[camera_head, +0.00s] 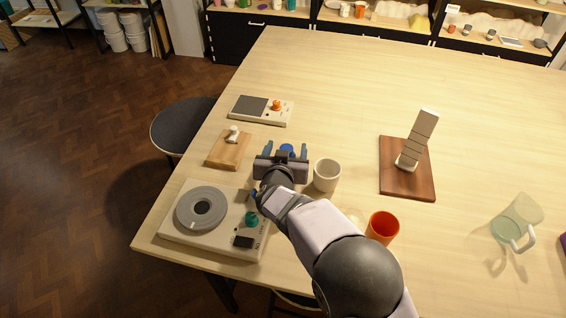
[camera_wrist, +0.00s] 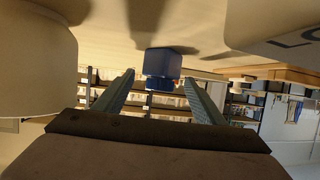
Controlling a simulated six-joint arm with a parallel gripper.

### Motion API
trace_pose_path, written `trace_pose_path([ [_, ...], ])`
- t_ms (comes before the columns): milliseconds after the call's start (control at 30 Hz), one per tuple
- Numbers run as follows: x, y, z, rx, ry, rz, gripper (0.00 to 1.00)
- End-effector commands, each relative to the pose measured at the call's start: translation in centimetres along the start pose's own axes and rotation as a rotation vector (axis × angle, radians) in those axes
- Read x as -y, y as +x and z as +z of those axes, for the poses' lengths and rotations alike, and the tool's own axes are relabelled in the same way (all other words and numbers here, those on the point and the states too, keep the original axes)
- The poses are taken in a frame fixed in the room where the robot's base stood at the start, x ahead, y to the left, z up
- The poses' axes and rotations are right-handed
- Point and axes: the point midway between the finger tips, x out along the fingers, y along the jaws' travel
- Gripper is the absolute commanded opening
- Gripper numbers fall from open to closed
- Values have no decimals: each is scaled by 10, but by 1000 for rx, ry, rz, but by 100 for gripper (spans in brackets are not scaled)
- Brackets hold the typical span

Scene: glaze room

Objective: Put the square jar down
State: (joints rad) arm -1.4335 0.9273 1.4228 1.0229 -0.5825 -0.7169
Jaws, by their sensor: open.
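A small blue jar (camera_head: 287,149), which I take for the square jar, stands on the table. It shows between my gripper's fingertips in the head view, its lower part hidden by the gripper. In the wrist view, which looks upside down, the blue jar (camera_wrist: 162,64) is squarish, rests on the table surface and casts shadows. My gripper (camera_head: 286,152) is open, its two fingers apart, with a gap to the jar on each side. In the wrist view the fingers of my gripper (camera_wrist: 158,80) point toward the jar, which appears at or just past their tips.
A white cup (camera_head: 327,175) stands close right of my gripper. A turntable device (camera_head: 180,235) is at front left. A wooden board (camera_head: 222,160) and a small device (camera_head: 245,120) lie left. An orange cup (camera_head: 382,227) stands near my arm. The table's back is clear.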

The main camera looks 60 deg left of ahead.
Motion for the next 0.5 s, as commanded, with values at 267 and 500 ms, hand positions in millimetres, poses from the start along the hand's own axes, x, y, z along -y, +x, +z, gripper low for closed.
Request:
trace_pose_path([
  [267, 1, -44, 0, -2, 0, -2, 64],
  [500, 1, -72, 0, -2, -1, -1, 64],
])
